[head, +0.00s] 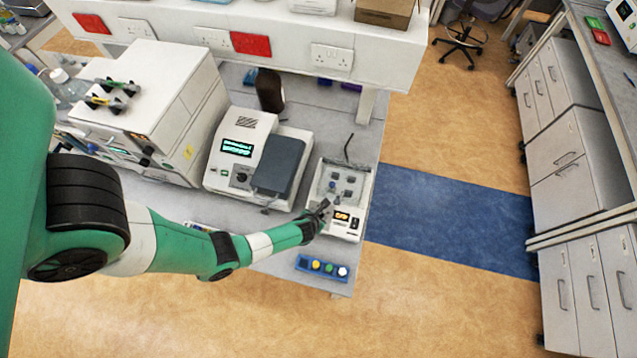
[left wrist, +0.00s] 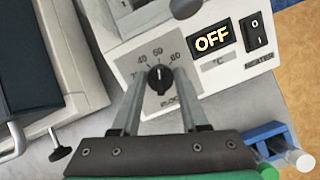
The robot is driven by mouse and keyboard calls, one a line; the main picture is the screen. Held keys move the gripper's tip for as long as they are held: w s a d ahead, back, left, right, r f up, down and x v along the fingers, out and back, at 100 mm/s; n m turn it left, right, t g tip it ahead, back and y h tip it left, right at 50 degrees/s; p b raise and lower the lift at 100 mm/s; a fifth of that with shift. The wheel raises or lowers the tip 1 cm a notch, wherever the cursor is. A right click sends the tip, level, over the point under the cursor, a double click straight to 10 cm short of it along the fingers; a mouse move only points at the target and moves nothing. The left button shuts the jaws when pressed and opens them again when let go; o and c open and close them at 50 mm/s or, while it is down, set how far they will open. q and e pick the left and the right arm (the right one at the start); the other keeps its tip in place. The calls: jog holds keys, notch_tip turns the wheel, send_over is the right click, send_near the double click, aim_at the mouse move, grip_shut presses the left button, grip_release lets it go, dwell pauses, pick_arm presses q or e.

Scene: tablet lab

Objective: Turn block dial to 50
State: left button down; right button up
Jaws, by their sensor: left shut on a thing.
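The block heater (head: 354,224) is a white box near the right end of the bench. In the left wrist view its black block dial (left wrist: 159,78) sits on a grey scale marked 40, 50 and 60. The dial's pale mark points up, near the 50. The heater's display (left wrist: 211,40) reads OFF, with a black rocker switch (left wrist: 257,31) beside it. My left gripper (head: 325,206) is at the heater's front, its two fingers on either side of the dial, shut on it. The fingers partly cover the scale. My right gripper is not in view.
A white instrument with a green display (head: 237,148) and dark lid stands left of the heater. A blue rack with coloured caps (head: 322,266) lies in front of the heater, near the bench edge. A brown bottle (head: 269,91) stands behind.

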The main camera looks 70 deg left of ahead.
pick_arm(q)
jog(key=shift+c, duration=2.1)
grip_release()
jog(key=shift+d+r, duration=0.1)
jog(key=shift+r, duration=0.05)
jog(key=shift+s+d+r, duration=0.1)
jog(key=shift+s+r, duration=0.05)
jog(key=shift+r, duration=0.1)
jog(key=v, duration=1)
jog(key=shift+r, duration=0.35)
jog(key=shift+d, duration=0.1)
